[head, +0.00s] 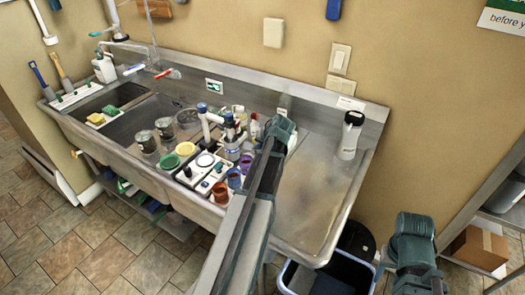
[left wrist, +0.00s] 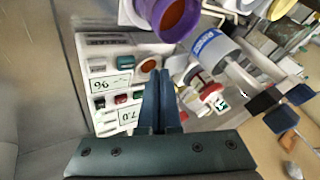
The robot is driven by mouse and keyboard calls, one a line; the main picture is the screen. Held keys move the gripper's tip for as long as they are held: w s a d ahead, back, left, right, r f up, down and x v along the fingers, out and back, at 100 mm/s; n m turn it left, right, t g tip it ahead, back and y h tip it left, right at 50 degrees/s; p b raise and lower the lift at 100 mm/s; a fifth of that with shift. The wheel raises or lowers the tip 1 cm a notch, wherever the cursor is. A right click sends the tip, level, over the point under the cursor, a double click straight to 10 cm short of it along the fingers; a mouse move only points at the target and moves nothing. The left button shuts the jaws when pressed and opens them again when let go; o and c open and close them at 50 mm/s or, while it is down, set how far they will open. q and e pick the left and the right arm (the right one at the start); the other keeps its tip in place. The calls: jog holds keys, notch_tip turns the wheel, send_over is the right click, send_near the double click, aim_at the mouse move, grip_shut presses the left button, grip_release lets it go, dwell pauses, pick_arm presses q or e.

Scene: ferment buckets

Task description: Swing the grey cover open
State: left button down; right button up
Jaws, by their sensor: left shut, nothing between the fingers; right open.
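My left gripper (left wrist: 158,75) is shut and empty, its dark blue fingertips together over a white panel (left wrist: 93,70) in the left wrist view. The panel carries small coloured buttons and labels that read 96 and 7.0 upside down. A grey strip (left wrist: 110,41) lies along its edge; I cannot tell whether this is the grey cover, and no other cover is clear. I cannot tell whether the fingertips touch anything. In the head view my left arm reaches over the sink and hides its gripper. Part of my right arm shows at lower right, its gripper out of view.
A purple cup (left wrist: 172,25) and a blue-banded white cylinder (left wrist: 213,52) stand close to my left fingers. Green, yellow and orange cups crowd the sink's front edge. The steel drainboard (head: 315,195) at right is mostly bare, with a white bottle (head: 350,135) at its back.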

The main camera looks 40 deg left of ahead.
aim_at(250, 150)
pick_arm(q)
jog(key=b+x, duration=0.1)
jog(key=x, duration=0.1)
jog(key=shift+a+f, duration=0.2)
jog(key=shift+f, duration=0.1)
jog(key=shift+r, duration=0.1)
pick_arm(e)
notch_tip(250, 150, down, 2)
jog(key=shift+f, duration=0.1)
pick_arm(q)
jog(key=shift+s+a, duration=0.2)
jog(key=shift+a, duration=0.25)
jog(key=shift+s+a, duration=0.2)
jog(key=shift+a, duration=0.3)
jog(key=shift+w+d, duration=0.15)
jog(key=shift+w+d, duration=0.45)
jog(key=shift+d, duration=0.05)
jog(key=shift+r, duration=0.1)
